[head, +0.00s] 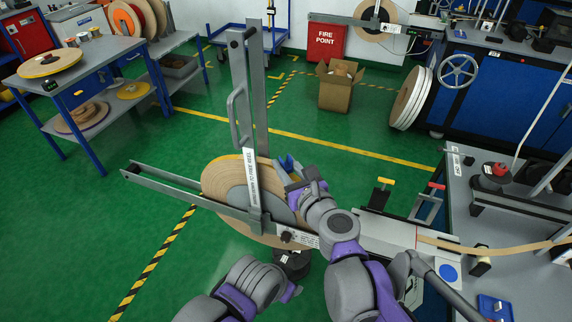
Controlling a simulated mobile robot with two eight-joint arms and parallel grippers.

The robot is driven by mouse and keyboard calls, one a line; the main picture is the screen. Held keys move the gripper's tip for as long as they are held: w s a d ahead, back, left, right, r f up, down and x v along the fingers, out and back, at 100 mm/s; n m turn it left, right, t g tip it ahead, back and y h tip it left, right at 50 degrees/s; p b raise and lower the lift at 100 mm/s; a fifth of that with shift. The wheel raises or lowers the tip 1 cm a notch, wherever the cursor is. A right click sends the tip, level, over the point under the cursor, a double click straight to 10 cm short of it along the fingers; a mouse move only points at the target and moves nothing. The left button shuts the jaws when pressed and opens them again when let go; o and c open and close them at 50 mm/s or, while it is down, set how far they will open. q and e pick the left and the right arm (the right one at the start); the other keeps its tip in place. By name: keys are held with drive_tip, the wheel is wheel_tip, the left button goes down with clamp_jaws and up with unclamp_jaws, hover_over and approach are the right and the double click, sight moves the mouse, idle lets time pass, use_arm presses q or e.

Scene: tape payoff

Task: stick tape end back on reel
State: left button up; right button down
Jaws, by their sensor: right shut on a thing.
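The tan tape reel (222,182) stands on the payoff stand in the middle, partly behind a grey arm bar and my right gripper. My right gripper (292,170) is at the reel's upper right rim, shut on what appears to be the tape end. The held part is mostly hidden by the fingers and wrist. My left forearm (250,278) is low in front, below the reel. Its gripper cannot be made out.
A cardboard box (337,92) stands behind. Green floor is free at left.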

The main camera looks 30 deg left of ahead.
idle(0.5)
drive_tip(key=shift+a+r+p, duration=0.1)
drive_tip(key=shift+r+p, duration=0.35)
drive_tip(key=shift+r, duration=0.1)
wheel_tip(320, 180, up, 7)
drive_tip(key=p, duration=0.4)
drive_tip(key=shift+f, duration=0.1)
